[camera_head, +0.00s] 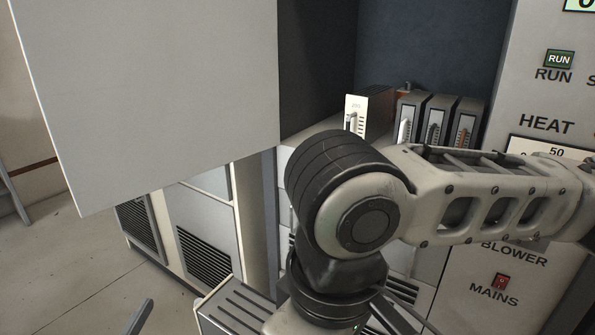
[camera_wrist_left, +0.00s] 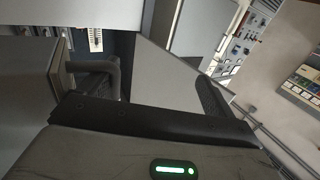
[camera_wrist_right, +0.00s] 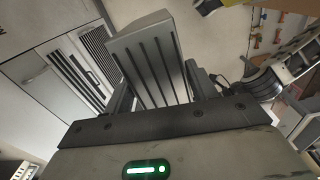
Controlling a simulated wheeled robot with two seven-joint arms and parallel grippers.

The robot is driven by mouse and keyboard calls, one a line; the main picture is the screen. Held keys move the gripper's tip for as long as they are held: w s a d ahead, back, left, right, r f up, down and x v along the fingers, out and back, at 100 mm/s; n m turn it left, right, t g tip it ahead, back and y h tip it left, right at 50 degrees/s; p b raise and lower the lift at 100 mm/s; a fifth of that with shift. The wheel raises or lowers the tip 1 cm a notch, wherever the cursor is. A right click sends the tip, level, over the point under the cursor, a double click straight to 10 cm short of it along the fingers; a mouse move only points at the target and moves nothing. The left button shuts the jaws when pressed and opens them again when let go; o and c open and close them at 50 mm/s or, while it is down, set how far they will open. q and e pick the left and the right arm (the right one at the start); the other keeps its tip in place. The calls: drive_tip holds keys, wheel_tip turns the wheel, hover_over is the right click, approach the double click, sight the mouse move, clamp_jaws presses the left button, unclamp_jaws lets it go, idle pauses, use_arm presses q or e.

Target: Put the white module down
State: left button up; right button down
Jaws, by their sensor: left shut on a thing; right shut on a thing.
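A white-fronted module (camera_head: 355,116) stands upright on the shelf, left of several grey modules (camera_head: 437,122). A pale slotted face also shows ahead of my left gripper in the left wrist view (camera_wrist_left: 95,40). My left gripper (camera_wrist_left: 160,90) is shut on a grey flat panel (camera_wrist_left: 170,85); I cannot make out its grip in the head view. My right gripper (camera_wrist_right: 158,95) is shut on a pale grey slotted box (camera_wrist_right: 150,60), which also shows low in the head view (camera_head: 232,312), off the shelf. My right arm hides the fingers there.
A large pale panel (camera_head: 160,90) fills the upper left, in front of the cabinet. A control panel with switches (camera_head: 520,255) stands at the right. Vented lower cabinet fronts (camera_head: 205,250) lie below the shelf. Bare floor (camera_head: 70,270) shows at lower left.

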use_arm(q)
drive_tip(key=shift+d+r+m+h, duration=0.35)
drive_tip(key=shift+r+m+h, duration=0.05)
drive_tip(key=shift+r+h, duration=0.3)
drive_tip(key=c, duration=0.7)
drive_tip(key=shift+c, duration=0.2)
drive_tip(key=shift+a+f+y, duration=0.25)
drive_tip(key=shift+a+y, duration=0.05)
drive_tip(key=shift+y, duration=0.1)
drive_tip(key=o, duration=0.7)
drive_tip(key=shift+a+f+n+y, duration=0.8)
drive_tip(key=shift+a+f+y, duration=0.2)
drive_tip(key=shift+y, duration=0.1)
drive_tip(key=shift+d+r+m+h, duration=0.3)
drive_tip(key=shift+d+r+h, duration=0.1)
drive_tip(key=shift+h, duration=0.1)
drive_tip(key=shift+c, duration=0.3)
drive_tip(key=d+r+h, duration=0.1)
drive_tip(key=d+r+m+h, duration=0.1)
drive_tip(key=shift+d+r+m+h, duration=0.15)
drive_tip(key=shift+d+m+h, duration=0.15)
drive_tip(key=c, duration=0.6)
drive_tip(key=shift+s+d+r+m+g+h, duration=0.1)
drive_tip(key=shift+d+r+m+g+h, duration=0.1)
drive_tip(key=shift+d+r+m+h, duration=0.25)
drive_tip(key=shift+d+r+m+g+h, duration=0.15)
drive_tip(key=shift+d+r+g+h, duration=0.05)
drive_tip(key=shift+d+h, duration=0.4)
drive_tip(key=shift+c, duration=0.2)
